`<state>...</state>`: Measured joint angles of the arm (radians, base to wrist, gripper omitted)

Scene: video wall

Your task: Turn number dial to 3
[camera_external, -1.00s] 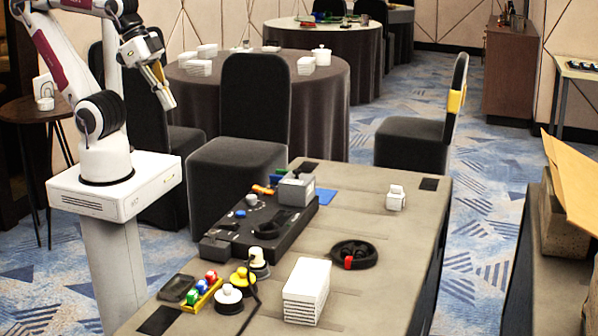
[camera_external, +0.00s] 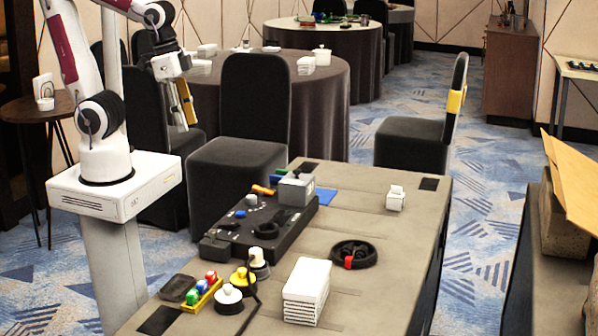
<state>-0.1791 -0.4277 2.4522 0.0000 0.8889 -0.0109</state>
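My gripper (camera_external: 184,118) hangs above and to the left of the worktable (camera_external: 385,262), in front of a black chair, well apart from everything on the table. Its fingers point down and look close together, seen from the side; I cannot tell whether they are open. A black control panel (camera_external: 238,247) lies on the table with a blue button (camera_external: 240,213), a white knob (camera_external: 252,199) and a dark raised part (camera_external: 291,221). No numbers are legible, so I cannot tell which part is the number dial or where it points.
A grey box (camera_external: 296,189) sits at the panel's far end. A black wheel with a red piece (camera_external: 349,262), a white stack (camera_external: 306,290), a small white block (camera_external: 395,198) and a yellow tray of coloured pieces (camera_external: 203,298) stand on the table. The table's right side is mostly clear.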

